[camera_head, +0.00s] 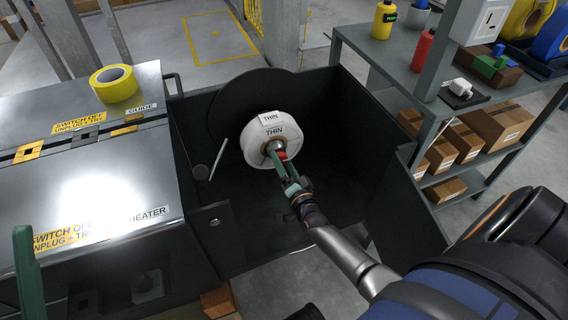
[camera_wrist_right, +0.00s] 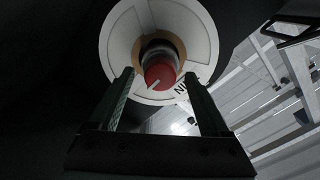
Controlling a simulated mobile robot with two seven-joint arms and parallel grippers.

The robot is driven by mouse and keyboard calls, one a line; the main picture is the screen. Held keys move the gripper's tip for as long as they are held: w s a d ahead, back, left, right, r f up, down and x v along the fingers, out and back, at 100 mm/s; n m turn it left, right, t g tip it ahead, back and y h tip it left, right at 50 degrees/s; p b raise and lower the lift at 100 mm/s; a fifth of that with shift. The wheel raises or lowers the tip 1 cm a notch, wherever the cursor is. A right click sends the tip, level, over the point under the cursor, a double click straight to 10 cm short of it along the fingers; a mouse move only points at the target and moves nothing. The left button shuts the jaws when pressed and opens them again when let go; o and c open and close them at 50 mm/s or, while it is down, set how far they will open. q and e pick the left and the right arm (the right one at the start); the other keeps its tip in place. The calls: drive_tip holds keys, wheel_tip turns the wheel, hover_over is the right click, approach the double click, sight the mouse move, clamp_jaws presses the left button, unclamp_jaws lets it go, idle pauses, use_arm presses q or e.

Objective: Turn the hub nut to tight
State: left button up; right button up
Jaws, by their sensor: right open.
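The hub nut is a red cap with a white line in the right wrist view (camera_wrist_right: 160,75), at the centre of a white roll labelled THIN. In the head view the hub nut (camera_head: 282,155) is small and partly hidden by my fingers. The white roll (camera_head: 258,146) sits upright in front of a dark round disc inside a dark open bin. My right gripper (camera_head: 281,165) is open, and its green fingers point at the nut. In the right wrist view the right gripper (camera_wrist_right: 158,82) has one finger either side of the nut, with gaps visible. A green finger of my left gripper (camera_head: 25,265) seems to show at the left edge.
The dark bin walls (camera_head: 385,165) enclose the roll on the right and behind. A metal machine top (camera_head: 90,170) with yellow labels and a yellow tape roll (camera_head: 115,83) lies left. A grey shelf (camera_head: 395,60) with bottles and cardboard boxes stands right.

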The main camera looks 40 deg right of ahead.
use_arm(q)
drive_tip(key=shift+a+r+m+p, duration=0.2)
drive_tip(key=shift+r+m+p, duration=0.1)
drive_tip(key=shift+r+p, duration=1.55)
use_arm(e)
drive_tip(key=v, duration=1.2)
drive_tip(key=shift+s, duration=0.3)
